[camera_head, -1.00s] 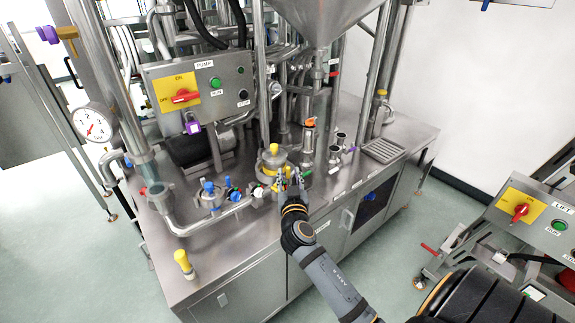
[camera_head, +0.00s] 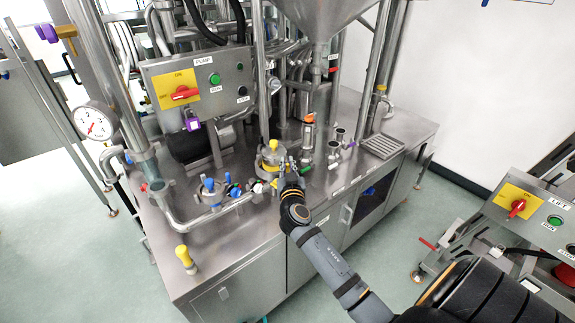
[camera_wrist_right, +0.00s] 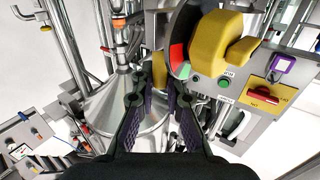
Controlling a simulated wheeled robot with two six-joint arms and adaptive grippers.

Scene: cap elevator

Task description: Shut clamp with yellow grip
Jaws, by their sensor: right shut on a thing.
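The clamp with yellow grip (camera_head: 270,158) sits around a steel fitting on the machine's steel deck, near its front edge. In the right wrist view, a narrow yellow grip (camera_wrist_right: 159,70) shows between the fingertips, with a larger yellow part (camera_wrist_right: 214,44) beside it. My right gripper (camera_head: 284,170) reaches in from the front right, and its fingers (camera_wrist_right: 158,88) are shut on the yellow grip. The gripper hides part of the clamp in the head view, so I cannot tell how far the clamp is closed. My left gripper is not in view.
A blue-handled valve (camera_head: 209,186) and pipes stand left of the clamp. An orange-topped fitting (camera_head: 309,120) stands to its right. The pump control box (camera_head: 197,85) and the funnel (camera_head: 318,15) are behind and above. The front-left deck is mostly clear.

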